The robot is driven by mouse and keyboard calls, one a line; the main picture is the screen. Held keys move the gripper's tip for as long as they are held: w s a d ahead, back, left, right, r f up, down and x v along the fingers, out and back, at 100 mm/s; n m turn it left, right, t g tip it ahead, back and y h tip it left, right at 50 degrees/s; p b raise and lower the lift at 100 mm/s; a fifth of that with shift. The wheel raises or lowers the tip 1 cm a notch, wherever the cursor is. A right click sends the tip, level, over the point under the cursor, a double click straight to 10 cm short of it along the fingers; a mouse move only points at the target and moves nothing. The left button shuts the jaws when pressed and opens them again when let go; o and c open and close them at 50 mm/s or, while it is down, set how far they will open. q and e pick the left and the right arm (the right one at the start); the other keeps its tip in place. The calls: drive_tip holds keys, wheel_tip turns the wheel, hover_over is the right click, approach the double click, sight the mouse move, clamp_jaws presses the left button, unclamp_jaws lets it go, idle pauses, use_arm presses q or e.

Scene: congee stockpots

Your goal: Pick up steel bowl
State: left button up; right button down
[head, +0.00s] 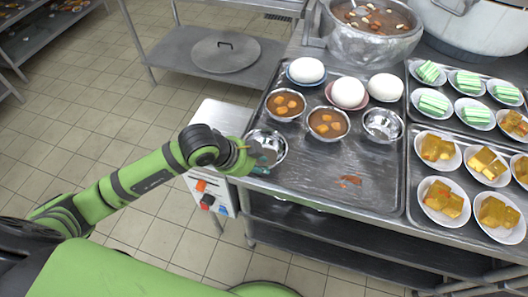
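A shiny steel bowl (275,142) is at the left edge of the metal tray, partly hidden by my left gripper (260,160). The gripper comes in from the left, with its fingertips at the bowl's near left side. The fingers are small and overlap the bowl, so I cannot tell whether they are closed on its rim. Another empty steel bowl (383,125) stands at the tray's right side. Two steel bowls of brown soup with orange pieces, one at the back (285,104) and one nearer (328,123), stand between them. My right gripper is out of view.
The tray (310,175) has a reddish-brown spill (350,181) on its bare front part. White round items (348,92) sit at its back. Plates of food (443,201) fill the trays at right. A large stockpot (370,35) stands behind.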

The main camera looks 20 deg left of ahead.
use_arm(q)
clamp_jaws()
drive_tip(key=shift+r, duration=0.15)
